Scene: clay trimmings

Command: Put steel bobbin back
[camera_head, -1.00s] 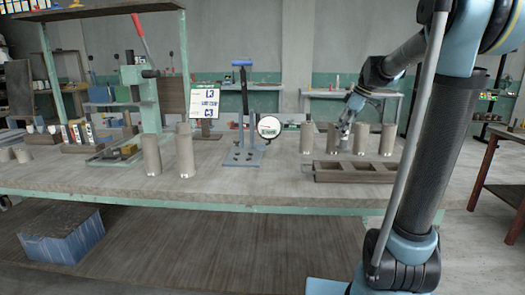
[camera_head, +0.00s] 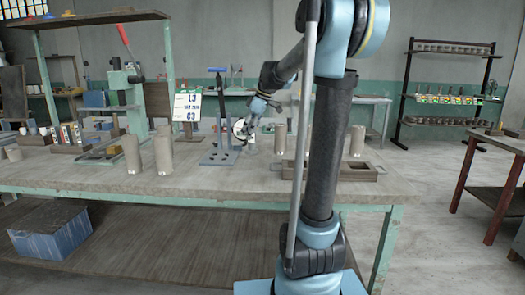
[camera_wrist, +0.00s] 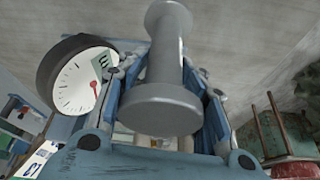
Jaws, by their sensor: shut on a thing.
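My gripper (camera_head: 252,124) is shut on the grey steel bobbin, a flanged spool (camera_wrist: 160,70) that fills the middle of the wrist view between the fingers. In the head view the gripper is above the workbench, close to the round dial gauge and left of the wooden compartment tray (camera_head: 372,176). The bobbin is too small and pale to make out clearly there. The dial gauge (camera_wrist: 76,82) shows beside the fingers in the wrist view. My arm hides part of the tray and the things behind it.
A blue-grey stand (camera_head: 222,152) is just left of my gripper, by a card (camera_head: 187,106). Grey-brown cylinders stand at left (camera_head: 132,154) and right (camera_head: 281,138). A green press (camera_head: 133,95) is further left. Bare bench top (camera_head: 215,180) lies in front.

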